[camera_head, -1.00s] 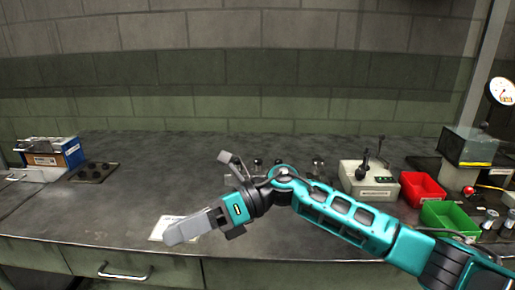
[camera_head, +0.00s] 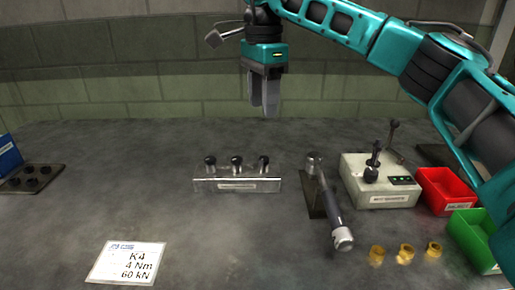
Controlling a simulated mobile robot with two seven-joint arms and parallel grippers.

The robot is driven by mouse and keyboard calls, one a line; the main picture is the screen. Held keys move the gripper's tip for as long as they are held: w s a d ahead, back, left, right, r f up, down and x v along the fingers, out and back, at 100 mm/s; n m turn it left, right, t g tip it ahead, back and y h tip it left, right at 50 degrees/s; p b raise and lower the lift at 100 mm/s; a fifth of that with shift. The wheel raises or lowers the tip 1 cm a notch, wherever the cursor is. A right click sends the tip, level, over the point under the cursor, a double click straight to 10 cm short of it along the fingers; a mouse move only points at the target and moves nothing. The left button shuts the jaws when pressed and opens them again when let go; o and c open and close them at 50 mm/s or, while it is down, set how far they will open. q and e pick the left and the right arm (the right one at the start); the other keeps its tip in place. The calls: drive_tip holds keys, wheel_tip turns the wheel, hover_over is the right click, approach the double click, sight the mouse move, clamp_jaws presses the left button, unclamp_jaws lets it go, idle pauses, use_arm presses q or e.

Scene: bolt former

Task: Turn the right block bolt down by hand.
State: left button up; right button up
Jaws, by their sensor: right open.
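A metal block (camera_head: 221,185) with a label on its front stands on the bench in the middle of the head view. Three dark-headed bolts stand up from it: left (camera_head: 210,162), middle (camera_head: 236,162) and right (camera_head: 263,163). The right bolt looks about level with the others. My right gripper (camera_head: 265,109) points down, open and empty, in the air above the right bolt. A clear gap lies between its fingertips and the bolt head. My left gripper is out of view.
A dark-handled tool (camera_head: 329,205) lies right of the block. Further right are a control box (camera_head: 378,190) with levers, a red bin (camera_head: 446,190), a green bin (camera_head: 472,238) and three brass pieces (camera_head: 405,254). A card (camera_head: 127,263) lies front left.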

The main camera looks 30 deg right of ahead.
sight(262, 159)
wheel_tip(262, 159, down, 12)
drive_tip(key=shift+f+b, duration=0.1)
drive_tip(key=shift+b, duration=1)
drive_tip(key=shift+a, duration=0.1)
drive_tip(key=shift+c, duration=0.5)
clamp_jaws()
